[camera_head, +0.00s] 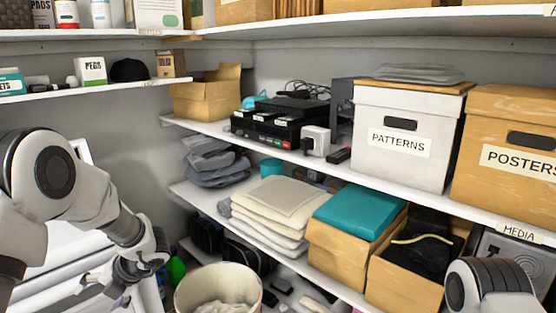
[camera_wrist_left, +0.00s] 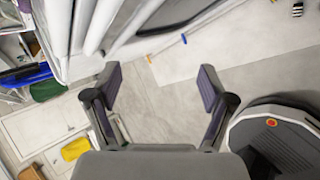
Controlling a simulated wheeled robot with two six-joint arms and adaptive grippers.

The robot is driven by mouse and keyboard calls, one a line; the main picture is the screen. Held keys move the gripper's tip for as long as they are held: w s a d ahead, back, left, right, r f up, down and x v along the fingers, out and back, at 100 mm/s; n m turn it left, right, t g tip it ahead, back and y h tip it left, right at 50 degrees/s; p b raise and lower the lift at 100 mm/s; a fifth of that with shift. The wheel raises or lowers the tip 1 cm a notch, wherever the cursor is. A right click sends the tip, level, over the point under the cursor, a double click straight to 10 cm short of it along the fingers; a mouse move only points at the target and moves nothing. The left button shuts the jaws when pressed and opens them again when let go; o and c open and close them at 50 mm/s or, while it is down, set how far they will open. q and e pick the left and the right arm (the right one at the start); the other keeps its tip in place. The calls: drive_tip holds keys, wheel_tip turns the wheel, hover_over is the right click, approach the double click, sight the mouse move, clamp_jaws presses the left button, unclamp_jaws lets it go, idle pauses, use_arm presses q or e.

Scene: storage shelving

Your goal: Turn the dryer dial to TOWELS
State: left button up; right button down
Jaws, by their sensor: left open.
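A white appliance (camera_head: 60,255), probably the dryer, stands at the left, largely hidden behind my left arm. I cannot make out a dial or the word TOWELS in either view. My left gripper (camera_wrist_left: 158,85) is open and empty in the left wrist view, its two dark fingers spread above the pale floor. In the head view my left arm comes in from the left and its wrist hangs low in front of the appliance; the fingers are hard to make out there. Part of my right arm shows at the lower right, but its gripper is out of view.
Shelves hold a PATTERNS box (camera_head: 404,135), a POSTERS box (camera_head: 510,150), folded cloths (camera_head: 275,200) and a teal-topped box (camera_head: 358,212). A light bin (camera_head: 218,290) stands at bottom centre, close to my left wrist. Pale floor (camera_wrist_left: 165,100) shows in the wrist view.

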use_arm(q)
drive_tip(key=s+d+f+m+t+h+p, duration=0.1)
drive_tip(key=s+d+f+m, duration=0.2)
drive_tip(key=s+f+m, duration=0.7)
drive_tip(key=s+d+f+m+t+h+p, duration=0.1)
drive_tip(key=s+d+f+m+t, duration=0.15)
drive_tip(key=s+f+m, duration=0.7)
drive_tip(key=s+d+f+m+g+h, duration=0.1)
drive_tip(key=s+d+f+m+h, duration=0.2)
drive_tip(key=d+m, duration=0.3)
drive_tip(key=s+d+f+m+g+h, duration=0.1)
drive_tip(key=s+d+f+m+h, duration=0.2)
drive_tip(key=d+m, duration=0.4)
drive_tip(key=s+m+h, duration=0.1)
drive_tip(key=s+m, duration=0.1)
drive_tip(key=m, duration=0.3)
drive_tip(key=shift+s+d+f+g, duration=0.15)
drive_tip(key=shift+s+f+g, duration=0.15)
drive_tip(key=shift+g, duration=0.05)
